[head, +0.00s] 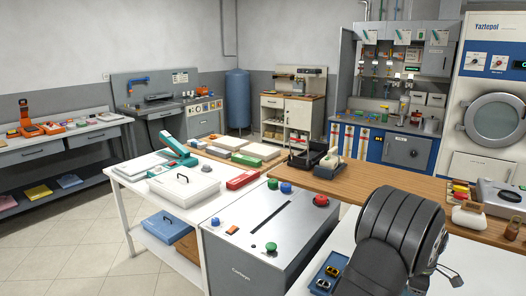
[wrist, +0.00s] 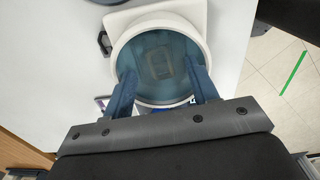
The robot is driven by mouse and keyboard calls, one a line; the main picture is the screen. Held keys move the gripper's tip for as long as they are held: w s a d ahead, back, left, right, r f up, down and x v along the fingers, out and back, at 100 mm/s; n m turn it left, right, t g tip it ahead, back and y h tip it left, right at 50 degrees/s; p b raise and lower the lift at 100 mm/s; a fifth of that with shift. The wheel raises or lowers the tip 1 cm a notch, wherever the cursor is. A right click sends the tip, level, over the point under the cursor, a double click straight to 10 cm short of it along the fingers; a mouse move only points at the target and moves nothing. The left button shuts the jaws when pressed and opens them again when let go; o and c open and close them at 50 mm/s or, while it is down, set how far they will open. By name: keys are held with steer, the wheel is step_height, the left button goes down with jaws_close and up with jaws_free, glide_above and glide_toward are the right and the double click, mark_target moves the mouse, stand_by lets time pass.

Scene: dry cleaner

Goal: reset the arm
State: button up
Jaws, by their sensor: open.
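My gripper (wrist: 164,78) shows in the wrist view with its two dark blue fingers spread apart and nothing held between them. Beyond the fingers is a round white-rimmed thing (wrist: 119,58) with a blue-green, see-through-looking face and a small squarish shape in its middle. The fingers overlap its lower part in the picture; I cannot tell whether they touch it. In the head view my dark ribbed arm (head: 402,232) fills the lower right, and my fingers cannot be made out there.
A grey box machine (head: 245,250) with coloured buttons stands left of my arm. A blue tray (head: 326,272) with small items lies close beside the arm. The white table (head: 480,262) right of the arm is mostly clear.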

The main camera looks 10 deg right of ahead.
step_height(320, 180, down, 2)
steer(key=shift+f, duration=0.1)
step_height(320, 180, up, 8)
steer(key=r, duration=0.1)
glide_above(339, 262)
steer(key=f, duration=0.5)
steer(key=shift+s+d+f, duration=0.3)
steer(key=shift+s+f, duration=0.05)
steer(key=shift+f, duration=0.05)
steer(key=shift+w+a+f, duration=0.1)
steer(key=shift+w+f, duration=0.1)
steer(key=shift+f, duration=0.4)
steer(key=shift+w+a+f, duration=0.1)
steer(key=shift+w+f, duration=0.1)
steer(key=shift+f, duration=1.2)
